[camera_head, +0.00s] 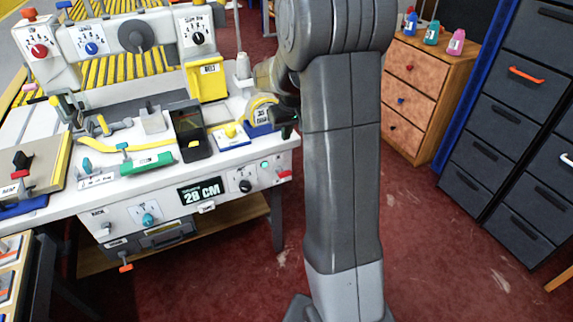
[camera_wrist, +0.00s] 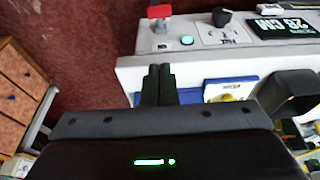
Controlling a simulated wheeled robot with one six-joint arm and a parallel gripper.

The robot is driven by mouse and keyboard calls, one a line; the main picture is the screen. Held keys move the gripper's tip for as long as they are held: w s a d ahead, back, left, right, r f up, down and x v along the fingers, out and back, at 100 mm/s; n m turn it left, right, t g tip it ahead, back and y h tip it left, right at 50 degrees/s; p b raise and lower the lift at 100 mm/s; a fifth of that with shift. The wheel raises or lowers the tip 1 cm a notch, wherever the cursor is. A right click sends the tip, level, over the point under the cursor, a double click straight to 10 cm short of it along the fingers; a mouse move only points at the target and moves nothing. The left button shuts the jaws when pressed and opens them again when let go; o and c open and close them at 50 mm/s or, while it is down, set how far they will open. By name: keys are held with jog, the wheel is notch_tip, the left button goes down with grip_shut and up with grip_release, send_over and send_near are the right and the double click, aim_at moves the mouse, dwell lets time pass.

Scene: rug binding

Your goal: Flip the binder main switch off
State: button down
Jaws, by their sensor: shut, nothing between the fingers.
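A red-tipped switch (camera_head: 284,175) sits at the right end of the binder's white front panel, beside a small lit green lamp (camera_head: 264,165). In the wrist view the same red-capped lever (camera_wrist: 160,12) stands on the panel with the green lamp (camera_wrist: 187,40) lit beside it. I cannot read its label for certain. My gripper (camera_wrist: 158,72) is shut and empty, its dark fingers together near the panel's edge, apart from the red lever. In the head view my gripper (camera_head: 290,122) is partly hidden by my arm, above the machine's right end.
A dial (camera_head: 243,180) and a 28 CM display (camera_head: 202,192) lie left of the switch. On the worktop are a black bin (camera_head: 192,128), a yellow-knobbed block (camera_head: 231,131) and a tape roll (camera_head: 262,108). Drawers stand at right; red floor between is clear.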

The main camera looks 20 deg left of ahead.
dwell(0.3)
send_over(285, 172)
jog(key=w+a, duration=0.1)
jog(key=x, duration=0.3)
jog(key=d+x, duration=0.1)
jog(key=x, duration=0.2)
jog(key=s+x, duration=0.1)
jog(key=x, duration=0.2)
jog(key=shift+s+d+f, duration=0.15)
jog(key=shift+d+f, duration=0.15)
jog(key=shift+d, duration=0.05)
jog(key=f, duration=0.2)
jog(key=s+d+f, duration=0.1)
jog(key=shift+d+f, duration=0.1)
jog(key=shift+f, duration=0.3)
jog(key=shift+s, duration=0.1)
jog(key=shift+f+b, duration=0.2)
jog(key=shift+b, duration=0.5)
